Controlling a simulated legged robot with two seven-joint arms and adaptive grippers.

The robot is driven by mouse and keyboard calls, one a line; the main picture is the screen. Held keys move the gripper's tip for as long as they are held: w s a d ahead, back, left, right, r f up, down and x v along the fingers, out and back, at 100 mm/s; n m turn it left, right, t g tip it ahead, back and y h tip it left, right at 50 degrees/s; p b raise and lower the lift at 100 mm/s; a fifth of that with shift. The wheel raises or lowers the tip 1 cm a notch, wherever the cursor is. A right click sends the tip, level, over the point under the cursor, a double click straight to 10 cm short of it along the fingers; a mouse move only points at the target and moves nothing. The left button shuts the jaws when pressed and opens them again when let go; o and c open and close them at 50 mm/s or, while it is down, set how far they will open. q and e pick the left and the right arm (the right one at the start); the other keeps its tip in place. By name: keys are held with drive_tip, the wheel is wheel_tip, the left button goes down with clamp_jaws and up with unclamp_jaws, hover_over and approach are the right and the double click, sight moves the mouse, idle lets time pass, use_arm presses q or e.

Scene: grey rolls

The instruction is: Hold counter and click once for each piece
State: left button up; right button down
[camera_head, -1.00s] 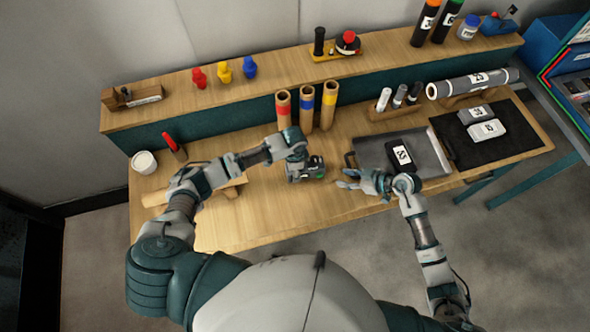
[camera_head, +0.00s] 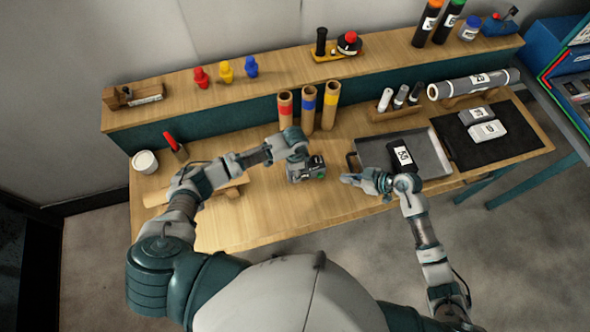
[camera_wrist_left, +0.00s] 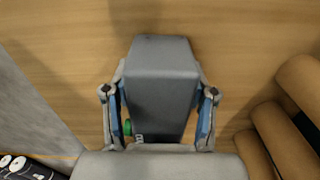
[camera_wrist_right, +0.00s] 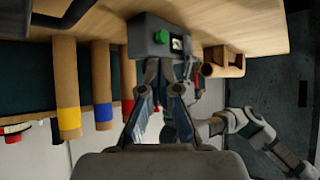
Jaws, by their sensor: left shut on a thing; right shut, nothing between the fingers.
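The counter (camera_head: 306,172) is a grey box with a green button and a small display. My left gripper (camera_head: 299,158) is shut on it above the table's front part. In the left wrist view the counter (camera_wrist_left: 162,85) sits between both blue-padded fingers (camera_wrist_left: 162,105). My right gripper (camera_head: 346,180) is shut and empty, just right of the counter and apart from it. In the right wrist view the counter's green button (camera_wrist_right: 161,37) shows beyond my right fingertips (camera_wrist_right: 155,85). A dark labelled piece (camera_head: 402,156) lies in the metal tray; two grey labelled pieces (camera_head: 488,131) lie on the black mat.
The metal tray (camera_head: 437,163) and black mat (camera_head: 515,145) fill the table's right side. Cardboard tubes with red, blue and yellow bands (camera_head: 308,106) stand behind the counter. A grey roll (camera_head: 475,83) lies at the back right. A white jar (camera_head: 145,161) stands left.

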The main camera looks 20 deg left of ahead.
sight(320, 175)
idle(0.5)
drive_tip(key=s+f, duration=0.1)
drive_tip(key=s+a+f+m, duration=0.1)
drive_tip(key=s, duration=0.1)
drive_tip(key=s+a+f+m+t+y, duration=0.1)
drive_tip(key=s+f, duration=0.1)
drive_tip(key=shift+s+a, duration=0.15)
drive_tip(key=shift+s, duration=0.1)
drive_tip(key=s, duration=0.1)
drive_tip(key=s+f+m, duration=0.1)
drive_tip(key=s+f+m+t, duration=0.1)
drive_tip(key=shift+s+f, duration=0.25)
drive_tip(key=shift+s, duration=0.1)
drive_tip(key=shift+s+f+m+t, duration=0.2)
drive_tip(key=shift+m+t, duration=0.1)
drive_tip(key=shift+m, duration=0.1)
drive_tip(key=shift+w, duration=0.15)
drive_tip(key=shift+w+a, duration=0.65)
drive_tip(key=shift+w, duration=0.6)
drive_tip(key=shift+w+a, duration=0.7)
drive_tip(key=shift+w, duration=0.5)
drive_tip(key=shift+w+a, duration=0.65)
drive_tip(key=shift+w, duration=0.6)
drive_tip(key=shift+w, duration=0.15)
drive_tip(key=shift+w+a, duration=0.2)
drive_tip(key=shift+w, duration=0.05)
